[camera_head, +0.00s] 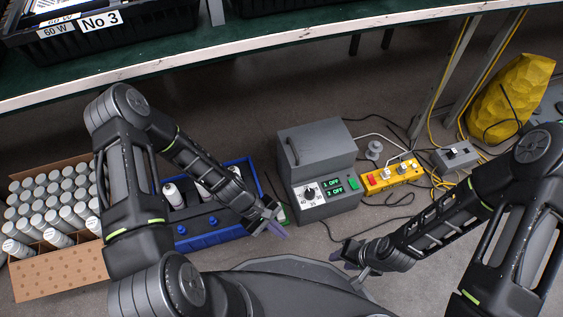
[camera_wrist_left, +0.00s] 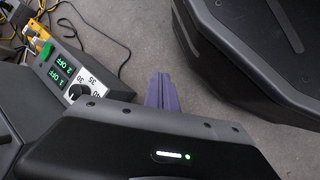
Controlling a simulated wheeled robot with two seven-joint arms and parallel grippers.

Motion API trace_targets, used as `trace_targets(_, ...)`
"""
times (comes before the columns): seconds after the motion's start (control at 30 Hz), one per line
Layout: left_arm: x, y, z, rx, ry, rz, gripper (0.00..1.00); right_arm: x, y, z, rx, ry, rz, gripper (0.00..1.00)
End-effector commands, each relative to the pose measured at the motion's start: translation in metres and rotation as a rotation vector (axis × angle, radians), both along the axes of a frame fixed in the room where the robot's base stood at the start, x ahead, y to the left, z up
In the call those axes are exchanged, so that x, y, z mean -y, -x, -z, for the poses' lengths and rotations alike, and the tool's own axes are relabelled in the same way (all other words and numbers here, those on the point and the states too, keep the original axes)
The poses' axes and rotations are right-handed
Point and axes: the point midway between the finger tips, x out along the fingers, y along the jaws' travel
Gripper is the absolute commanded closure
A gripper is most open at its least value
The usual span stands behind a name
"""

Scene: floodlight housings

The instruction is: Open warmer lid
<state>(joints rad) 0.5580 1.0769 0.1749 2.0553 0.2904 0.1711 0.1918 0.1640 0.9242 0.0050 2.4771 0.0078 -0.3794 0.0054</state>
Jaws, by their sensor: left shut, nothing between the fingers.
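The warmer is a grey box with a slot-like handle (camera_head: 292,150) on the left of its upper block, the lid (camera_head: 325,140). The lid looks closed. Its front panel (camera_head: 322,198) has a dial and two green displays reading OFF; this panel also shows at the left of the left wrist view (camera_wrist_left: 62,72). My left gripper (camera_head: 277,228) is shut and empty, in front of and below the warmer's left front corner. Its purple fingers (camera_wrist_left: 160,90) show together in the wrist view. My right gripper (camera_head: 356,262) is low, right of the warmer's front; its finger opening is unclear.
A blue crate (camera_head: 215,236) with white bottles stands left of the warmer, beside a cardboard box (camera_head: 60,280) of white cylinders. A yellow switch box (camera_head: 388,178), grey switch box (camera_head: 458,156) and loose cables lie to the right. A green-topped table (camera_head: 200,45) runs behind.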

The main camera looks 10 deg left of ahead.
Motion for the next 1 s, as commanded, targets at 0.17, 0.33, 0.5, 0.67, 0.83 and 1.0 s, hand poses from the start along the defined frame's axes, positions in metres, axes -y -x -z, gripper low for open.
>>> trace_targets(0.17, -0.03, -0.066, -0.011, -0.205, 0.304, -0.419, 1.0, 0.0, 0.0, -0.002, 0.0, 0.0, 0.0, 0.64)
trace_targets(0.33, -0.104, -0.131, -0.045, -0.291, 0.659, -0.757, 1.0, 0.0, 0.0, -0.002, 0.0, 0.0, -0.001, 0.64)
trace_targets(0.5, -0.159, -0.154, -0.069, -0.291, 0.858, -0.894, 1.0, 0.0, 0.0, -0.002, 0.0, 0.0, -0.001, 0.64)
trace_targets(0.67, -0.165, -0.156, -0.073, -0.29, 0.882, -0.904, 1.0, 0.0, 0.0, -0.002, -0.001, 0.0, -0.001, 0.64)
trace_targets(0.83, -0.165, -0.156, -0.072, -0.29, 0.878, -0.903, 1.0, 0.0, 0.0, -0.001, -0.001, 0.0, -0.001, 0.64)
trace_targets(1.0, -0.161, -0.158, -0.071, -0.29, 0.878, -0.901, 1.0, 0.0, 0.0, 0.0, 0.0, 0.0, -0.001, 0.64)
